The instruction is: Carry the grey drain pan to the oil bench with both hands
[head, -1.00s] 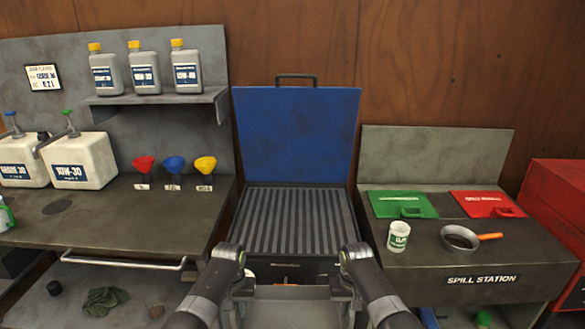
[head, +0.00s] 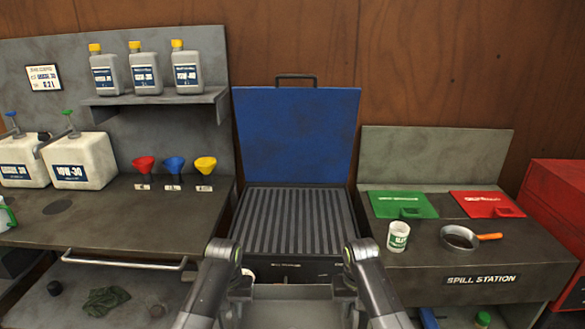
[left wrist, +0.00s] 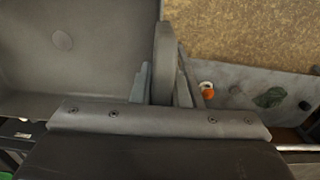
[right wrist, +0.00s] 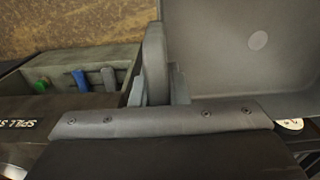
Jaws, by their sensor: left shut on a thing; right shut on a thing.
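The grey drain pan (head: 290,312) shows at the bottom middle of the head view, between my two arms; its lower part is cut off by the frame edge. My left gripper (head: 240,288) is shut on the pan's left side; in the left wrist view its fingers straddle a thick upright grip beside the pan (left wrist: 70,60). My right gripper (head: 345,286) is shut on the right side, and the right wrist view shows the pan's inside (right wrist: 240,75), empty where visible. The oil bench (head: 110,215), with white jugs and funnels on it, stands at the left.
A ribbed grey unit (head: 295,220) with a raised blue lid (head: 295,135) stands straight ahead. The spill station (head: 500,255) at the right holds a cup and a small pan (head: 459,239). A bench rail (head: 125,264) juts out at left. The oil bench's front top is mostly clear.

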